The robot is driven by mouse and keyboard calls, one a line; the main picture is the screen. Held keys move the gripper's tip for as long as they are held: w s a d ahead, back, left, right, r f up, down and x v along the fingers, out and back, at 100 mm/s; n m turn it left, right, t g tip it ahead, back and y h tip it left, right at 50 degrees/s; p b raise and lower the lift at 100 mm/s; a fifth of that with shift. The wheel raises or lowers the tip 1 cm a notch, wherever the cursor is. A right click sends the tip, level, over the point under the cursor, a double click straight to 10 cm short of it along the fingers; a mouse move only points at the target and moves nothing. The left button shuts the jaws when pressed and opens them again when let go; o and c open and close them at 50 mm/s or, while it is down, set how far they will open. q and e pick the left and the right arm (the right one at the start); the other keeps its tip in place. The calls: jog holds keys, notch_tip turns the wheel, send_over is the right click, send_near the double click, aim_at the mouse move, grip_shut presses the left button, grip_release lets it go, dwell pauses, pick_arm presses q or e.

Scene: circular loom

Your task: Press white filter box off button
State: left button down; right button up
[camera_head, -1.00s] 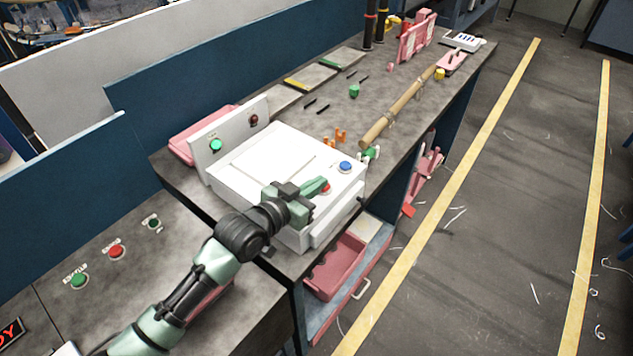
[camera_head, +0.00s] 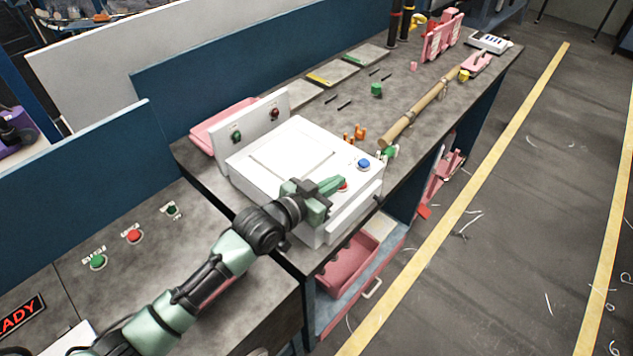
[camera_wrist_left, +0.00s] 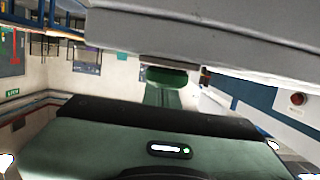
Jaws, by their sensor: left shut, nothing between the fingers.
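The white filter box (camera_head: 285,160) stands on the grey workbench, with a blue button (camera_head: 364,164) and a red button (camera_head: 344,187) on its top. The red button is partly hidden by my left gripper (camera_head: 338,185), which is shut and empty with its green fingertips at the button. I cannot tell whether they touch it. The upright white panel behind the box has a dark green button (camera_head: 236,136) and a dark red button (camera_head: 275,114). In the left wrist view, the shut fingers (camera_wrist_left: 166,77) sit under a pale grey surface. My right gripper is not in view.
A second bench at the lower left bears green and red buttons (camera_head: 134,236). A pink tray (camera_head: 222,124) lies behind the panel. A wooden roll (camera_head: 418,112), orange clips (camera_head: 355,132) and small green pieces lie on the bench. The floor at the right is clear apart from scraps.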

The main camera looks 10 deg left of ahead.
pick_arm(q)
notch_tip(320, 180, up, 4)
jog(key=shift+w+r+p, duration=0.1)
jog(key=shift+p, duration=1.15)
jog(key=shift+s+a+f+b, duration=0.2)
jog(key=shift+s+a+b, duration=0.1)
jog(key=shift+s+b, duration=0.2)
jog(key=shift+s+a+f+b, duration=0.15)
jog(key=shift+s+a+b, duration=0.15)
jog(key=shift+s, duration=0.2)
jog(key=b+v, duration=0.2)
jog(key=v, duration=0.5)
jog(key=shift+w+r, duration=0.15)
jog(key=shift+r, duration=0.05)
jog(key=shift+s+a+r, duration=0.3)
jog(key=shift+s, duration=0.2)
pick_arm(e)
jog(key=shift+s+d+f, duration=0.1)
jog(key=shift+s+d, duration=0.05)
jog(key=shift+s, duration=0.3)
pick_arm(q)
jog(key=shift+w, duration=0.1)
